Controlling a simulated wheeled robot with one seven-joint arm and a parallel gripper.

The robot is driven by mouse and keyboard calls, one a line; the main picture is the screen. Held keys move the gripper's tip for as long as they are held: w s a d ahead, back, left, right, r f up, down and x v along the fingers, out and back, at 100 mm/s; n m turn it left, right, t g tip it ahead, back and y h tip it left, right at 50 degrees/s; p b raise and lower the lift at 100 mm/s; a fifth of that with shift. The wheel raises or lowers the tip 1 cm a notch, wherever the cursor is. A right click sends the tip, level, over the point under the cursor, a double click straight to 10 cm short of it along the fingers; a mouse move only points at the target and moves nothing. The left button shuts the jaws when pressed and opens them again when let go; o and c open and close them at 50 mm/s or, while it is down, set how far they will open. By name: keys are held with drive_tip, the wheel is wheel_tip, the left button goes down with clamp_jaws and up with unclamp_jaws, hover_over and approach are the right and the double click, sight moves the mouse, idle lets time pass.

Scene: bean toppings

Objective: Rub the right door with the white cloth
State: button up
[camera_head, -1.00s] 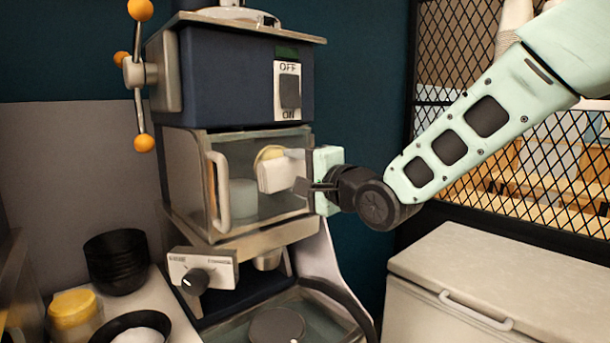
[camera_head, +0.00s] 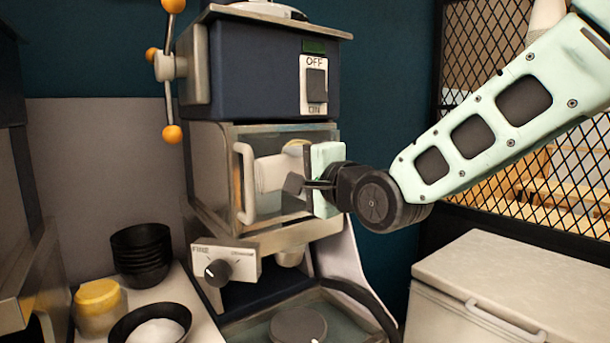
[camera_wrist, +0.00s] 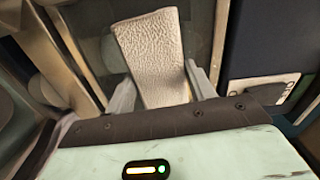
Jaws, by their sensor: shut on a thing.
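The white cloth (camera_head: 268,174) is a thick, textured pad, held in front of the glass door of the blue and steel machine. The door (camera_head: 288,208) is closed and has a pale vertical handle (camera_head: 245,185) on its left side. My gripper (camera_head: 298,183) is shut on the cloth, at the door's upper middle. In the wrist view the cloth (camera_wrist: 150,58) stands between the two fingers, against or very near the door glass. I cannot tell whether it touches. The cloth hides part of the glass and what is behind it.
A knob panel (camera_head: 225,264) is below the door, and an ON/OFF switch (camera_head: 316,85) above. Black bowls (camera_head: 141,255) and a yellow-lidded jar (camera_head: 99,305) stand at lower left. A white chest (camera_head: 500,280) and mesh partition (camera_head: 560,180) are at right.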

drive_tip(key=shift+s+a+b, duration=0.3)
drive_tip(key=shift+s+a, duration=0.15)
drive_tip(key=shift+a, duration=0.25)
drive_tip(key=shift+r+p, duration=0.55)
drive_tip(key=shift+r, duration=0.45)
drive_tip(key=shift+w+d, duration=0.45)
drive_tip(key=shift+d, duration=0.2)
drive_tip(key=w+d+p, duration=0.2)
drive_tip(key=w+d, duration=0.3)
drive_tip(key=d, duration=0.2)
drive_tip(key=shift+d+p, duration=0.35)
drive_tip(key=v, duration=0.6)
drive_tip(key=shift+p, duration=0.35)
